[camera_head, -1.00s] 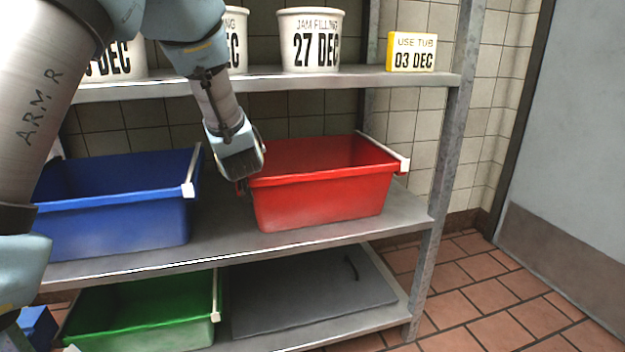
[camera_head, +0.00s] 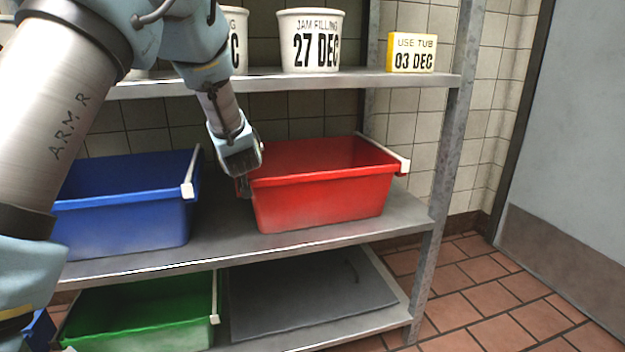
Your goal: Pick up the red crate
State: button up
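The red crate (camera_head: 320,203) stands upright on the middle shelf, right of centre, and looks empty inside. It has a white handle strip on its right end. My gripper (camera_head: 243,186) is at the crate's left end, pointing down by the rim. The fingers are small and dark here and partly hidden by the gripper body and the crate edge. I cannot tell whether they are open or closed on the rim. The crate rests on the shelf.
A blue crate (camera_head: 125,224) stands left on the same shelf (camera_head: 225,237), with a bare gap between the crates. The upper shelf (camera_head: 300,80) with tubs (camera_head: 310,40) and a yellow-edged sign (camera_head: 411,52) hangs above. A green crate (camera_head: 140,312) and grey slab (camera_head: 310,295) lie below.

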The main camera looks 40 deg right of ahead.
grip_shut()
dwell(0.8)
jog(key=shift+r, duration=0.15)
